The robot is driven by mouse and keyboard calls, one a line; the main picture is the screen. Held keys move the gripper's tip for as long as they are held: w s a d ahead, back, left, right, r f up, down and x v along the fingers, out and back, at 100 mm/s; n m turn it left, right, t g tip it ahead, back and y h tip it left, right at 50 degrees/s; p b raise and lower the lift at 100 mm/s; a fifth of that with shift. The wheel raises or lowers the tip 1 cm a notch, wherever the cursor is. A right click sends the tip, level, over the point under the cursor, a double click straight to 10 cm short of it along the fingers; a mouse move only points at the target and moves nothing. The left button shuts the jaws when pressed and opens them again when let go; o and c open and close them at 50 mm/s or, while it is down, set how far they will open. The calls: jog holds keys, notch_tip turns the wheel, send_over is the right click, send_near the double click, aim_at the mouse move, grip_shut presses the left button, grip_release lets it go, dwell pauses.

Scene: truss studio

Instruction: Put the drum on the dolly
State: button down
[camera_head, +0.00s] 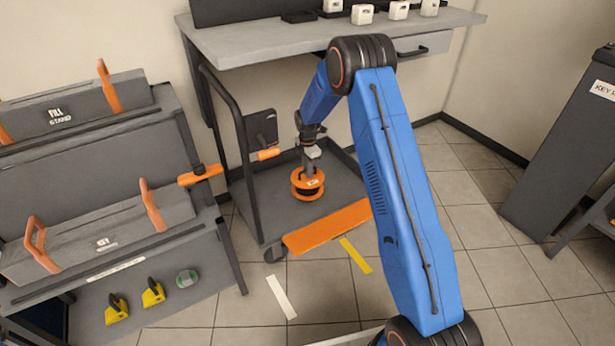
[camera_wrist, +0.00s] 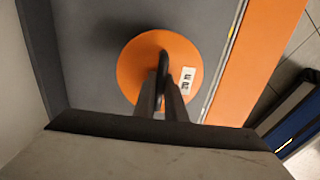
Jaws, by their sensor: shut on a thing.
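The drum (camera_head: 307,187) is a small orange reel with a dark middle. It is at the grey deck of the dolly, low over or on it; I cannot tell whether it touches. The dolly (camera_head: 345,180) has a dark push handle on the left and an orange front edge. My gripper (camera_head: 311,165) points down from above and is shut on the drum. In the wrist view the drum (camera_wrist: 150,55) shows as an orange disc with a white label, and my gripper (camera_wrist: 167,95) covers its middle. The dolly deck (camera_wrist: 85,75) lies beneath it.
A grey workbench (camera_head: 300,42) with white items stands behind the dolly. A shelf rack (camera_head: 105,215) with orange-handled cases is at the left. A dark cabinet (camera_head: 565,150) stands at the right. Tiled floor (camera_head: 490,220) is free between the dolly and that cabinet.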

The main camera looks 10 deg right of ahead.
jog(key=shift+f, duration=1.45)
jog(key=c, duration=1.8)
grip_release()
jog(key=shift+f, duration=0.1)
jog(key=shift+r, duration=3.85)
jog(key=shift+s, duration=0.1)
